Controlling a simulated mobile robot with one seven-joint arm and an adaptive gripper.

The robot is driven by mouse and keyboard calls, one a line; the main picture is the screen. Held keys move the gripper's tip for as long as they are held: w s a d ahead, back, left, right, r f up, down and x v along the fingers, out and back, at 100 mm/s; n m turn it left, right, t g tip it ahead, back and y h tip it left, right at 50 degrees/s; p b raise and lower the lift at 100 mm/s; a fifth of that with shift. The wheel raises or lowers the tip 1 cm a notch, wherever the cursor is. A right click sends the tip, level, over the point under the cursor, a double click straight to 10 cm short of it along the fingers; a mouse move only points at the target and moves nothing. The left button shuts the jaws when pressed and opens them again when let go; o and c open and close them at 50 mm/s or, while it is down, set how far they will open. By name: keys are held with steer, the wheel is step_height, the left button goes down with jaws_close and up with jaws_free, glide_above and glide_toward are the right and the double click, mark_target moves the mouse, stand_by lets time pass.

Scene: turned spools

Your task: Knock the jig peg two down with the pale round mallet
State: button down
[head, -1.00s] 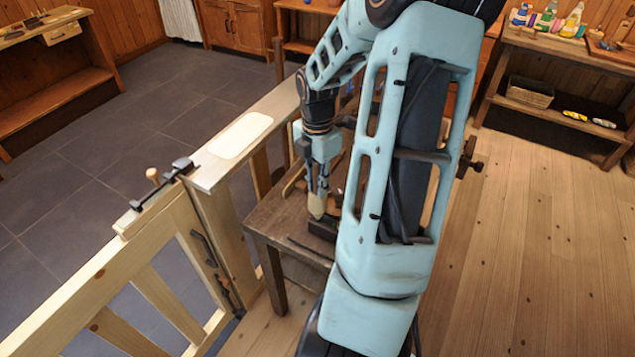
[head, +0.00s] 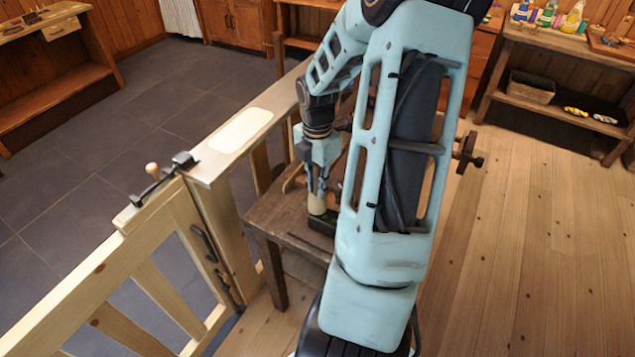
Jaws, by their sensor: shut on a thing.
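My gripper (head: 318,189) points down over a small dark wooden bench. It is shut on the pale round mallet (head: 317,205), whose pale rounded end shows just below the fingers. A dark block-like jig (head: 321,226) lies on the bench top directly under the mallet, with a little green showing at its upper edge. I cannot tell whether the mallet touches it. The jig's pegs, peg two among them, cannot be made out; my gripper and arm hide much of the jig.
The bench (head: 280,226) stands beside a pale wooden railing and gate (head: 165,245) on the left. My arm covers the bench's right side. A shelf (head: 560,60) with bottles and a basket stands at the back right. The plank floor on the right is clear.

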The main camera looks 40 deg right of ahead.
mark_target(318, 168)
stand_by(0.3)
step_height(318, 168, up, 3)
steer(key=p, duration=0.3)
steer(key=shift+r+p, duration=0.1)
steer(key=shift+p, duration=0.3)
step_height(318, 168, up, 3)
steer(key=p, duration=0.3)
steer(key=shift+r+p, duration=0.6)
steer(key=shift+r, duration=0.95)
steer(key=shift+f+b, duration=0.1)
steer(key=shift+b, duration=0.2)
